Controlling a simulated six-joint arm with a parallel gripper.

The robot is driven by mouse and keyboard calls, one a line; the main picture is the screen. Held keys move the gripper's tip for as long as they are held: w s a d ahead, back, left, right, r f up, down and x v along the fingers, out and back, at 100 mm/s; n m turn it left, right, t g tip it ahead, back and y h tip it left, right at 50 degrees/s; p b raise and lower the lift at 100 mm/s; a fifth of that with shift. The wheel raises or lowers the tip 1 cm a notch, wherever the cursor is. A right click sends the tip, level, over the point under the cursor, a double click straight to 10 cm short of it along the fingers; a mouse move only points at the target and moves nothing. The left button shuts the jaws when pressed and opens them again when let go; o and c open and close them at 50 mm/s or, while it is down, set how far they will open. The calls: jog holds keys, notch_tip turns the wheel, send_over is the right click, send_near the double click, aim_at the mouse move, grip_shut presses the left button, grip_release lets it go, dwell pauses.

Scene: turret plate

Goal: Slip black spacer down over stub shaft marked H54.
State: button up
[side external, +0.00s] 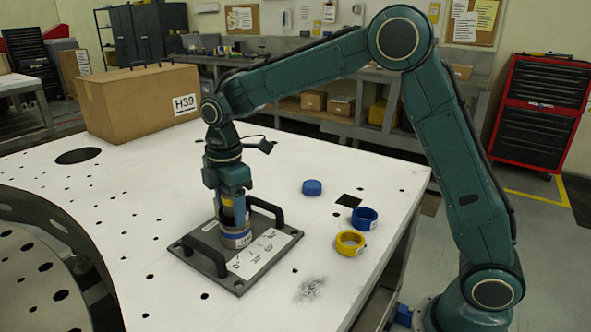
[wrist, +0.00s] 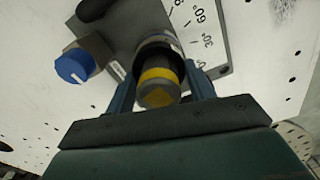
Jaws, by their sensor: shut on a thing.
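A shaft with a yellow band and a yellow diamond mark (wrist: 160,88) stands between my fingers in the wrist view. The black spacer (wrist: 178,62) appears as a dark ring around the shaft, between the fingers. How far down it sits, I cannot tell. My gripper (side external: 234,214) points down over the grey plate (side external: 208,262) and is shut on the spacer; its two fingers flank the shaft in the wrist view (wrist: 160,90). A grey-blue base with a white label (side external: 237,239) shows below the fingers. The label is too small to read.
Black handles (side external: 209,237) rise from the grey plate beside my gripper. A blue round part (wrist: 75,67) shows left in the wrist view. A blue puck (side external: 312,187), blue ring (side external: 364,218) and yellow ring (side external: 351,243) lie to the right. A cardboard box (side external: 140,105) stands behind.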

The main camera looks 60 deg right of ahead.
jog(key=o, duration=1.1)
jog(key=shift+c, duration=0.2)
jog(key=shift+r, duration=0.1)
notch_tip(320, 180, up, 14)
dwell(0.6)
